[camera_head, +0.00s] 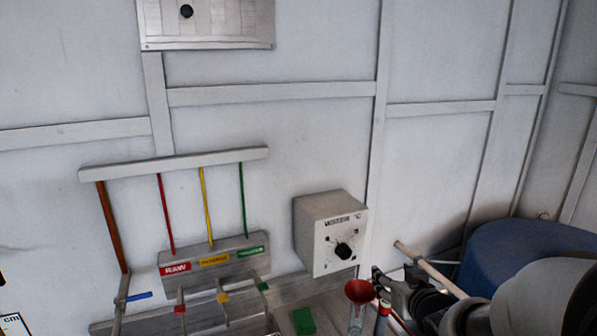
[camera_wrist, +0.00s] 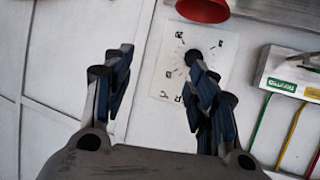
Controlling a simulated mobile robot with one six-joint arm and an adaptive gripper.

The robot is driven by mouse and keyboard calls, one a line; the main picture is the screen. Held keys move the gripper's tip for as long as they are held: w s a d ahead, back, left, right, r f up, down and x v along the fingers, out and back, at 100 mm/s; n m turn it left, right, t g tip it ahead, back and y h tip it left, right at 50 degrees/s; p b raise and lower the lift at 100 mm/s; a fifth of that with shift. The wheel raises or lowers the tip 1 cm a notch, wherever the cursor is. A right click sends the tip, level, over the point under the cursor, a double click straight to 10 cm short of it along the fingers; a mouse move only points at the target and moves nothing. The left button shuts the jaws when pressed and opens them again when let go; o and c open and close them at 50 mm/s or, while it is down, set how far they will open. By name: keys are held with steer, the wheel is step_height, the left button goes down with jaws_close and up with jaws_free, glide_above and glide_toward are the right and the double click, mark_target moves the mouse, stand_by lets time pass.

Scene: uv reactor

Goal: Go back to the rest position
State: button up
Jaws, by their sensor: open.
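My gripper shows large in the wrist view (camera_wrist: 155,95), its two dark fingers with blue pads spread apart and nothing between them. Behind the fingers is the white front of a control box with a black knob (camera_wrist: 193,57); part of it is hidden by the right finger. In the head view my arm enters from the lower right, and my gripper (camera_head: 388,285) is small, partly hidden near the red funnel. The grey control box (camera_head: 323,233) with its black knob is on the wall just left of it.
A red funnel (camera_head: 359,291) sits above a clear tube beside my gripper. Left of the box is a labelled tap block (camera_head: 215,256) with red, yellow and green lines. A green block (camera_head: 304,320) lies below the box. A blue drum (camera_head: 520,252) stands at right behind my arm.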

steer(key=s+a+g, duration=0.3)
steer(key=s+g, duration=0.1)
steer(key=s, duration=1.1)
steer(key=s+a+r+g, duration=0.1)
steer(key=s+a+g, duration=0.3)
steer(key=s, duration=1.1)
steer(key=shift+s+a+r+m, duration=0.15)
steer(key=shift+s+r+m, duration=0.05)
steer(key=shift+s+m, duration=0.15)
